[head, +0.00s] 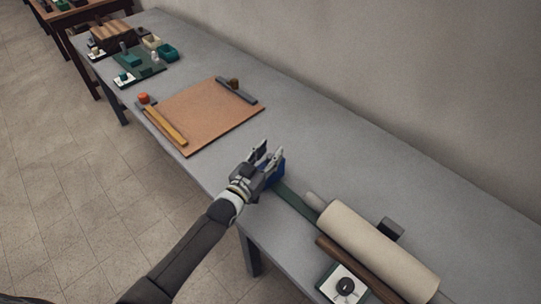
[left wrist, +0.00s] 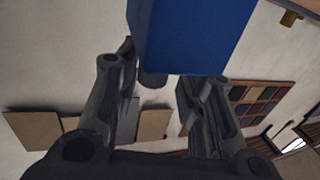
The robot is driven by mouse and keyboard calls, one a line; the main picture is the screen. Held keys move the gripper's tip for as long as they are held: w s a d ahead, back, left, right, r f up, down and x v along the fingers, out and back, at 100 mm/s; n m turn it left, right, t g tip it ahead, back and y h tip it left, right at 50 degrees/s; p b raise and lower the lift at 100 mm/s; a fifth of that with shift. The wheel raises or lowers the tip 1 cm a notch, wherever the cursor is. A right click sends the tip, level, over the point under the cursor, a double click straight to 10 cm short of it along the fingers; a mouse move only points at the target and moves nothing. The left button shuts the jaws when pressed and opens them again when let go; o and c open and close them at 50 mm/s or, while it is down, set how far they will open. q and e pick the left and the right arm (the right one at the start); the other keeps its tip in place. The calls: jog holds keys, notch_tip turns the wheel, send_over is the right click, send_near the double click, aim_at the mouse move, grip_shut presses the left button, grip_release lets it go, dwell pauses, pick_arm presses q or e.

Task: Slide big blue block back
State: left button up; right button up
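The big blue block (head: 276,172) sits at the near edge of the grey table, at the end of a dark green strip (head: 296,203). My left gripper (head: 268,153) is right at the block and partly hides it in the head view. Its two fingers stand apart, and it looks open. In the left wrist view the blue block (left wrist: 195,35) fills the top middle, close ahead of the fingers (left wrist: 160,85). I cannot tell whether a finger touches it. My right gripper is not in view.
A big cream roll (head: 375,250) lies at the right beside a brown bar (head: 350,268) and a white plate with a black knob (head: 344,287). A brown board (head: 205,112) with bars lies farther left. The table behind the block is clear up to the wall.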

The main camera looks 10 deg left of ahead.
pick_arm(q)
jog(key=shift+s+d, duration=0.1)
jog(key=shift+s, duration=0.05)
jog(key=shift+s, duration=0.2)
jog(key=v, duration=1.1)
jog(key=shift+s+a, duration=0.15)
jog(key=shift+a, duration=0.1)
jog(key=shift+f, duration=0.1)
